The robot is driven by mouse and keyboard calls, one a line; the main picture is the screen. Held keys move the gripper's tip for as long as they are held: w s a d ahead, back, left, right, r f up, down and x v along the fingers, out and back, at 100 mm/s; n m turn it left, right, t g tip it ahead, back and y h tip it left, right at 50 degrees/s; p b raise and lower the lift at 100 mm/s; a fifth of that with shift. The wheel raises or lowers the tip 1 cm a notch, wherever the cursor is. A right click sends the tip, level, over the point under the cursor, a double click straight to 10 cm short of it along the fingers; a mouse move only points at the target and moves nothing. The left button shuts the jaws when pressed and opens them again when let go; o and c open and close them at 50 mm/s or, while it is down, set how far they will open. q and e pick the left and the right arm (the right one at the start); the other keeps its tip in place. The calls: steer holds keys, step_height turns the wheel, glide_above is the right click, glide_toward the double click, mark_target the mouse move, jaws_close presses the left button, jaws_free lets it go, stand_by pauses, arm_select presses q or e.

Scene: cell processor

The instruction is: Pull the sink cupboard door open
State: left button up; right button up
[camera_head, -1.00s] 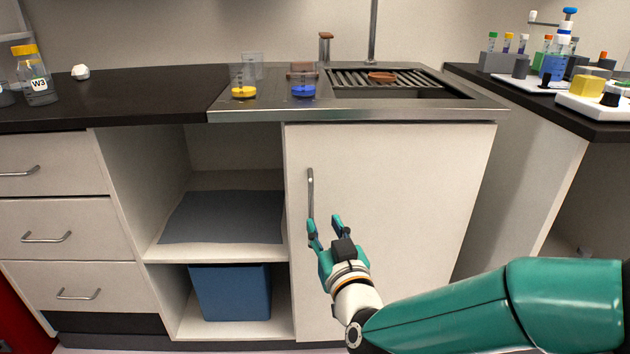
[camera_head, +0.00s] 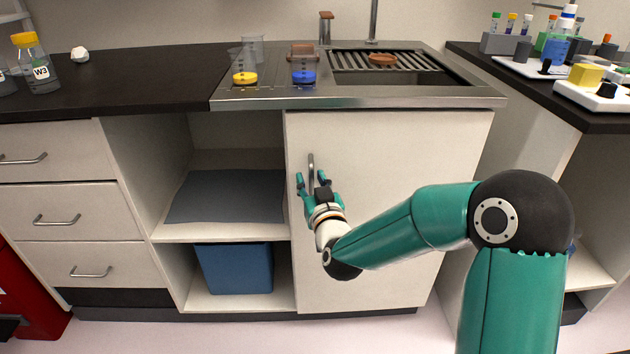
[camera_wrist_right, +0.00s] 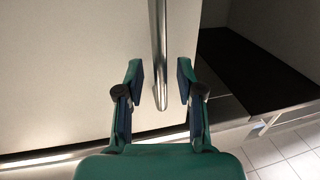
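The sink cupboard door (camera_head: 390,150) is a pale panel under the steel sink and looks shut. Its upright metal bar handle (camera_head: 311,160) is near the door's left edge. My right gripper (camera_head: 312,182) is at the lower part of the handle. In the right wrist view, the handle (camera_wrist_right: 158,50) runs down between the two fingertips of my right gripper (camera_wrist_right: 160,83). The fingers are apart, one on each side of the bar, with gaps showing. My left gripper is not in view.
Left of the door is an open shelf bay (camera_head: 225,197) with a blue box (camera_head: 235,268) below, then drawers (camera_head: 60,207). Beakers with yellow (camera_head: 244,78) and blue (camera_head: 303,76) contents stand by the sink (camera_head: 350,102). A side counter (camera_head: 520,88) with lab gear is at the right.

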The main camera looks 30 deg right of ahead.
jaws_close()
